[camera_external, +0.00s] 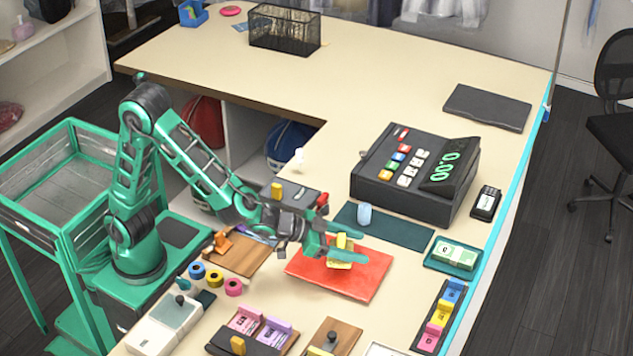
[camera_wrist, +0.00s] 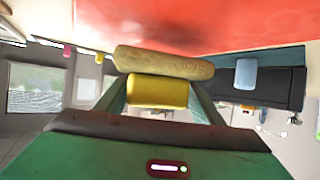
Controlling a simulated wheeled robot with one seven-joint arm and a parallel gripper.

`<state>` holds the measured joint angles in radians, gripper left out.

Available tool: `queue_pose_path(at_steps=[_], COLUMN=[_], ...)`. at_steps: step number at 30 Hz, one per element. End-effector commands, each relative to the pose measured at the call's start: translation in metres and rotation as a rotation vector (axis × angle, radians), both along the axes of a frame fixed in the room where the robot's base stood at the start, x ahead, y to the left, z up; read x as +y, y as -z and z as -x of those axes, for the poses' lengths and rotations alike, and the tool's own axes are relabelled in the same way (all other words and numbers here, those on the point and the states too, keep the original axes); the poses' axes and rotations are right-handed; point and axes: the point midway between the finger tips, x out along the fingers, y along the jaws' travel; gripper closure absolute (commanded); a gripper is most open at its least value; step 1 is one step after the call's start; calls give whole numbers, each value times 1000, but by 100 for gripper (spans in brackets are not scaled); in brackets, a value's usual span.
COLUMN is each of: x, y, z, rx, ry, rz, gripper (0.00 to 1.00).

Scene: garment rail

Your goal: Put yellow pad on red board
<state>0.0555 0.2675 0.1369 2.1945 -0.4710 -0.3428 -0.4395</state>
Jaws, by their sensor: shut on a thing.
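The red board (camera_external: 352,283) lies flat on the counter in front of my arm. My gripper (camera_external: 345,254) is over the board, with its green fingers closed on the yellow pad (camera_external: 340,265). In the wrist view the yellow pad (camera_wrist: 158,92) sits between my fingers, with a paler yellow rounded part (camera_wrist: 163,63) beyond it. The red board (camera_wrist: 200,22) fills the top of that view, close to the pad. I cannot tell whether the pad touches the board.
A dark green mat (camera_external: 395,232) with a light blue cylinder (camera_external: 364,214) lies behind the board, near the cash register (camera_external: 415,175). A wooden board (camera_external: 240,252) is to the left. Several trays with small items line the front. A money tray (camera_external: 455,256) is to the right.

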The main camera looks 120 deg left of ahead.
Motion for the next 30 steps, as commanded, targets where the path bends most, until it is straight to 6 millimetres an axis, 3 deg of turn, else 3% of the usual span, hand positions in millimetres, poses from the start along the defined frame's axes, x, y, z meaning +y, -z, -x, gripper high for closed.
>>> queue_pose_path(at_steps=[5, 11, 12, 14, 24, 30], x=[0, 0, 0, 0, -1, -12], y=[25, 26, 26, 26, 25, 15], z=[0, 0, 0, 0, 1, 17], rx=[3, 0, 1, 1, 1, -1], ry=[1, 0, 0, 0, 1, 2], rz=[0, 1, 1, 1, 1, 0], gripper=[61, 61, 34, 20, 19, 19])
